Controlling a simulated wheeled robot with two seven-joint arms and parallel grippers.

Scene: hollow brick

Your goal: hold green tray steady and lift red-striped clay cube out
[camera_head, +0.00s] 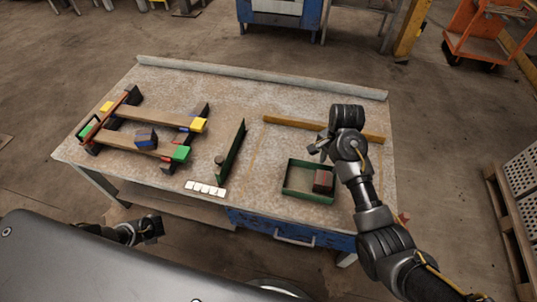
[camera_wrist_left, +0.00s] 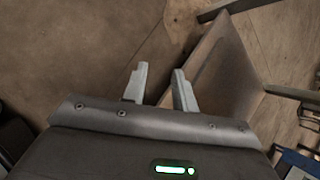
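The green tray (camera_head: 296,193) lies on the right part of the table near its front edge. A dark cube with red on it (camera_head: 323,181), the red-striped clay cube, sits inside the tray against its right side. My right gripper (camera_head: 318,147) is above and behind the tray, apart from it and the cube. Its fingers look parted and empty. My left gripper (camera_head: 153,228) is low at the left, in front of the table and far from the tray. In the left wrist view its two fingers (camera_wrist_left: 158,88) are apart with nothing between them.
A wooden frame (camera_head: 150,118) with coloured blocks, including a blue-striped cube (camera_head: 146,138), stands at the table's left. A green upright panel (camera_head: 231,150) stands mid-table near white tiles (camera_head: 205,188). A wooden strip (camera_head: 290,123) lies behind the tray. The table between panel and tray is clear.

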